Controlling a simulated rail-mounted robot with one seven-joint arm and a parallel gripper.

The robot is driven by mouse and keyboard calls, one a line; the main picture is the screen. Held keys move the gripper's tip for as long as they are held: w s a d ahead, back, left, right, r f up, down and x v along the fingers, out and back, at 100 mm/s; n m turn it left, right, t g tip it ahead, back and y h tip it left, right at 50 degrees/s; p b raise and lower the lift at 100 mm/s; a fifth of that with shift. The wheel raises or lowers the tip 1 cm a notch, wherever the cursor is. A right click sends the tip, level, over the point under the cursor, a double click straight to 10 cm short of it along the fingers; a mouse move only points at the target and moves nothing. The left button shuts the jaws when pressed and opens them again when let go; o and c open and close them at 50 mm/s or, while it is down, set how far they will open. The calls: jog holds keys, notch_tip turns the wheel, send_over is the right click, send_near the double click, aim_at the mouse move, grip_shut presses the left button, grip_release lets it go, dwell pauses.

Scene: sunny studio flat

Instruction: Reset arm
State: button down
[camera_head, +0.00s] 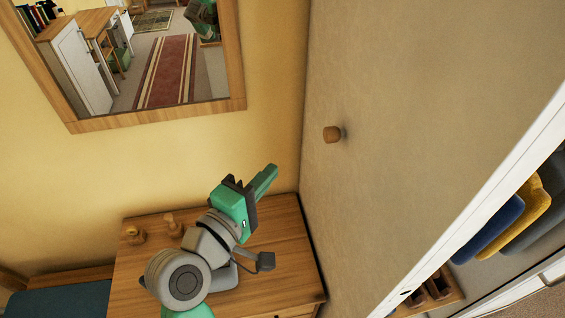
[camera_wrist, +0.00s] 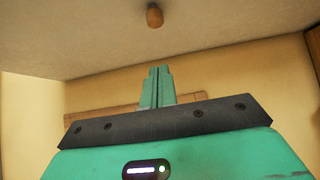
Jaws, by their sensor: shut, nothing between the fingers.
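My gripper (camera_head: 267,177) is green with a dark collar. In the head view it reaches up and right above a wooden dresser top, close to the corner where the yellow wall meets the beige wall. In the wrist view its two fingers (camera_wrist: 157,72) stand together, shut, with nothing between them. My grey and green arm covers part of the dresser top behind it.
The wooden dresser (camera_head: 145,285) holds small wooden items (camera_head: 135,235). A wood-framed mirror (camera_head: 150,119) hangs on the yellow wall. A wooden knob (camera_head: 332,133) sticks out of the beige surface, also in the wrist view (camera_wrist: 155,16). Hanging clothes (camera_head: 515,215) are at right.

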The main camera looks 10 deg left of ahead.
jog(key=shift+s+a, duration=0.1)
jog(key=shift+s, duration=0.15)
